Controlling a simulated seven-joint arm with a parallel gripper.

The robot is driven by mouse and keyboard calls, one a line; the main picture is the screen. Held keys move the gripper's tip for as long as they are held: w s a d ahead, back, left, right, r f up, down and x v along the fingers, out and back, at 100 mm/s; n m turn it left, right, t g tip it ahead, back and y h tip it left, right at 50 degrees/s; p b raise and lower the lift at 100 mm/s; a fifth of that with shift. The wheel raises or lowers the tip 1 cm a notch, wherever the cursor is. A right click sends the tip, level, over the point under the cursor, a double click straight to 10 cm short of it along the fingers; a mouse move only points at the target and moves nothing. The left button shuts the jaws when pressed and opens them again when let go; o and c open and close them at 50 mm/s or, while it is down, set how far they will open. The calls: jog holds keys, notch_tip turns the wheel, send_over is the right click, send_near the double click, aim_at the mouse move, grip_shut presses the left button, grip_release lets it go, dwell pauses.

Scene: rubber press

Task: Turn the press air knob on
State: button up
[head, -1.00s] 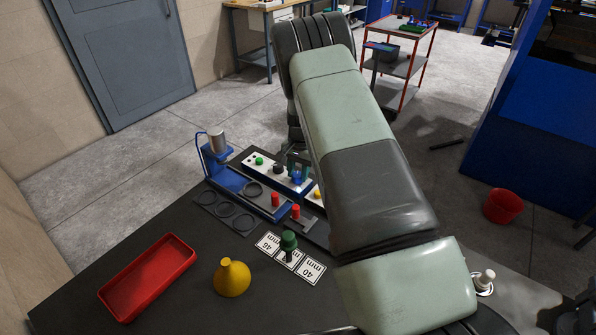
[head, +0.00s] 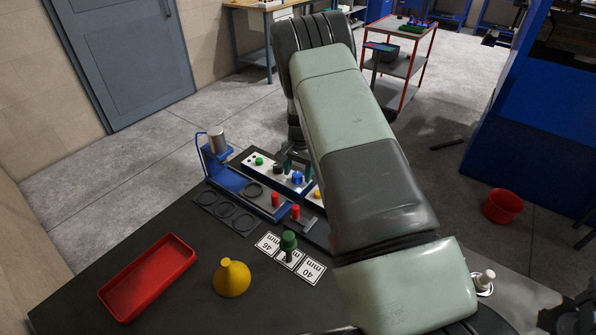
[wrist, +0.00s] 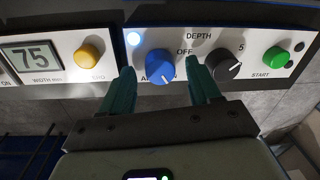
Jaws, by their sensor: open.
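In the head view the blue knob (head: 297,178) shows between the fingertips, partly behind my arm.
A black depth dial (wrist: 224,65) and a green start button (wrist: 276,56) sit right of the knob, the dial close to the right finger. A yellow button (wrist: 89,54) and a width display (wrist: 34,57) are left. A red tray (head: 150,275) lies on the bench.

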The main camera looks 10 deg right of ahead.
notch_tip(320, 180, up, 11)
jog(key=shift+s+d+f, duration=0.2)
jog(key=shift+d, duration=0.05)
notch_tip(320, 180, up, 14)
jog(key=r+n+t, duration=0.1)
send_over(300, 175)
jog(key=s, duration=0.5)
jog(key=s+r+n+t, duration=0.1)
jog(key=s+r+n, duration=0.1)
jog(key=s+r, duration=0.7)
jog(key=s+r+n+t, duration=0.1)
jog(key=s+r+n, duration=0.1)
jog(key=s, duration=1)
jog(key=s+r+n+t, duration=0.2)
jog(key=s+r, duration=0.1)
jog(key=s, duration=0.9)
jog(key=shift+s+a+r, duration=0.2)
jog(key=shift+r, duration=0.1)
jog(key=shift+c, duration=0.3)
